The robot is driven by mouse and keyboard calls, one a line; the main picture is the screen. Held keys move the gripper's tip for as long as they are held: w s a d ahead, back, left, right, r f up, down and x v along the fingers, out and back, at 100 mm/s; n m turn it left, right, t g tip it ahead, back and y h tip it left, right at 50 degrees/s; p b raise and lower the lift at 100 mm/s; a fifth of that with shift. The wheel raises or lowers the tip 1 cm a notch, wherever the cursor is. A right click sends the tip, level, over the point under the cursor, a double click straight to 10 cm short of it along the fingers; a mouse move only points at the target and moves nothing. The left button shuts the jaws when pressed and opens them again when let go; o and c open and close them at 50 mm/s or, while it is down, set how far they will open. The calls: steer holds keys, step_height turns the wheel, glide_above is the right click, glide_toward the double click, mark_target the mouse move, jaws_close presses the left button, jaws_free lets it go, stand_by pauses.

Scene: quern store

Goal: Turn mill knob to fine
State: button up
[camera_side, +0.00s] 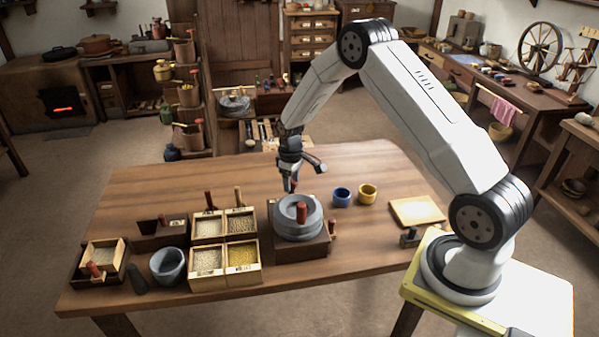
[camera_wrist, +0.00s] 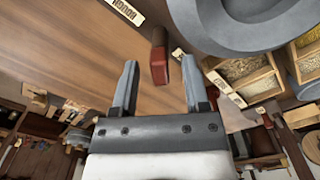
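The mill (camera_side: 298,222) is a round grey stone on a dark wooden base, with an upright red-brown handle (camera_side: 301,213) on top. Its stone also fills the upper right of the wrist view (camera_wrist: 255,22). My gripper (camera_side: 291,187) is just behind the mill, pointing down. In the wrist view my gripper (camera_wrist: 160,64) is open, with a red-brown knob (camera_wrist: 158,60) between its fingertips, a gap showing on both sides. A similar small knob (camera_side: 333,228) sits at the right of the mill's base. A white label (camera_wrist: 128,11) is cut off and unreadable.
Divided grain boxes (camera_side: 225,250) stand left of the mill, with a grey bowl (camera_side: 168,265) beside them. The table's back left is clear.

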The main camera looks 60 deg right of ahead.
steer(key=shift+r, duration=0.1)
steer(key=shift+r, duration=3.75)
steer(key=shift+a+r, duration=0.1)
steer(key=shift+s+a+r, duration=0.1)
steer(key=shift+a, duration=0.1)
steer(key=s+a+r+t, duration=0.1)
steer(key=s+a+r, duration=0.2)
steer(key=s+a, duration=0.5)
steer(key=s+a+r+m+t, duration=0.1)
steer(key=s+a+r, duration=0.2)
steer(key=s+a, duration=0.5)
steer(key=s, duration=0.3)
steer(key=shift+a+t, duration=0.3)
